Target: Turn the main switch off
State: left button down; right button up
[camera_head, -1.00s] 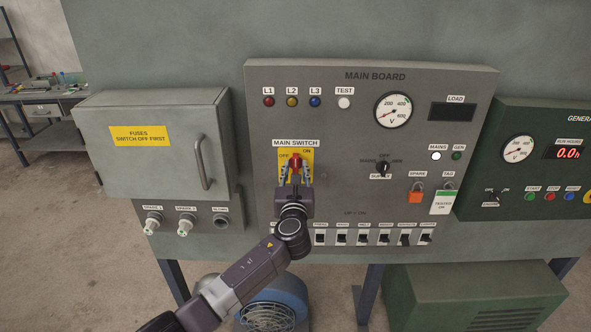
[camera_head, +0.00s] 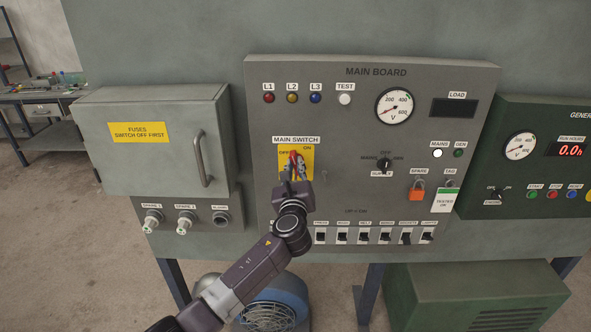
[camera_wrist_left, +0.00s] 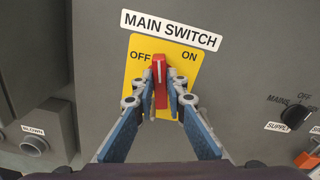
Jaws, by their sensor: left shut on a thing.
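The main switch has a red handle (camera_head: 293,156) on a yellow plate (camera_head: 309,167) marked OFF on the left and ON on the right. My left gripper (camera_head: 295,166) is shut on the red handle. In the left wrist view, the blue-grey fingers (camera_wrist_left: 163,90) pinch the red handle (camera_wrist_left: 160,68) from both sides. The handle's top lies between the two words, nearer OFF, and the plate and its label look tilted. My right gripper is not in view.
The grey main board (camera_head: 345,142) carries lamps, a voltmeter (camera_head: 394,107), a supply knob (camera_head: 384,160) and a row of breakers (camera_head: 364,237) below. A grey fuse box (camera_head: 155,165) stands out on the left. A green generator panel (camera_head: 540,200) is on the right.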

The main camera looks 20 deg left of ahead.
pick_arm(q)
jog(key=n, duration=0.1)
jog(key=n+b, duration=0.1)
jog(key=n, duration=0.1)
jog(key=shift+a+f+n+b, duration=0.1)
jog(key=shift+f+n+b, duration=0.15)
jog(key=shift+n+b, duration=0.15)
jog(key=n+b, duration=0.2)
jog(key=n, duration=0.1)
jog(key=shift+s+f+n, duration=0.1)
jog(key=shift+n, duration=0.2)
jog(key=shift+a+f+n+b, duration=0.1)
jog(key=shift+n+b, duration=0.8)
jog(key=shift+n, duration=0.85)
jog(key=shift+a+n+b, duration=0.1)
jog(key=shift+n+b, duration=0.75)
jog(key=shift+n, duration=0.9)
jog(key=c, duration=1.9)
grip_release()
jog(key=shift+c, duration=0.2)
